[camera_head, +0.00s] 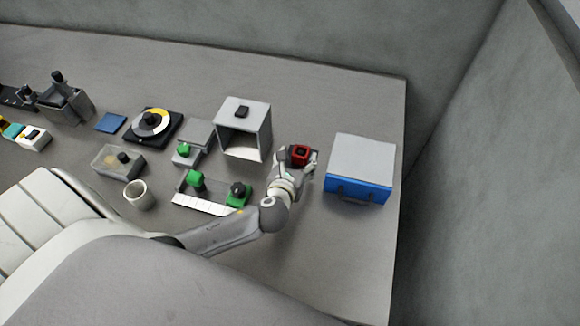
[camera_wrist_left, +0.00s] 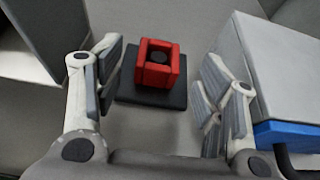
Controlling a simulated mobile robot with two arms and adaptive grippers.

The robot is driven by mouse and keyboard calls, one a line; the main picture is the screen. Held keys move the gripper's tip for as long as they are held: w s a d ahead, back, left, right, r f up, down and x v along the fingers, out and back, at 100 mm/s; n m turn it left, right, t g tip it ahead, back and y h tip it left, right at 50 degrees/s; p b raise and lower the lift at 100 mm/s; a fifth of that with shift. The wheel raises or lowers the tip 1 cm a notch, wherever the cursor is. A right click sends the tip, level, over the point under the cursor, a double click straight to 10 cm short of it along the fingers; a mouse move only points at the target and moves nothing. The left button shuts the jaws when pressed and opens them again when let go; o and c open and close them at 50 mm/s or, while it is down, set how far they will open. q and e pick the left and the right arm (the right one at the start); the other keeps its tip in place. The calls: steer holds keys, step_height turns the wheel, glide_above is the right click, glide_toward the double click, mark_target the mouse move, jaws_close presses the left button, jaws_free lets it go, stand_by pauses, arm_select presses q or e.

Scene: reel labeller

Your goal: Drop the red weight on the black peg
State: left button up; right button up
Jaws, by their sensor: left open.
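The red weight (camera_head: 300,152) is a square block with a hole in its middle. In the left wrist view the red weight (camera_wrist_left: 155,78) sits around the black peg (camera_wrist_left: 160,57), whose dark round top shows inside the hole. It looks low on the peg's dark square base (camera_wrist_left: 178,98), though I cannot see its underside. My left gripper (camera_head: 299,159) is open, with one finger on each side of the weight. In the left wrist view the fingers of the left gripper (camera_wrist_left: 161,78) stand apart from the red weight, with gaps on both sides. My right gripper is not in view.
A grey box with a blue front (camera_head: 357,189) stands close on the right. A grey open-fronted housing (camera_head: 256,114) stands close on the left. Green-knobbed fixtures (camera_head: 197,180), a cup (camera_head: 138,195) and a dial (camera_head: 151,122) lie further left. The table's right edge is beyond the blue box.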

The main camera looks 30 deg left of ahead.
arm_select(q)
steer(key=v, duration=0.8)
steer(key=shift+s+r+b, duration=0.1)
steer(key=shift+s+b, duration=0.2)
steer(key=shift+b, duration=0.05)
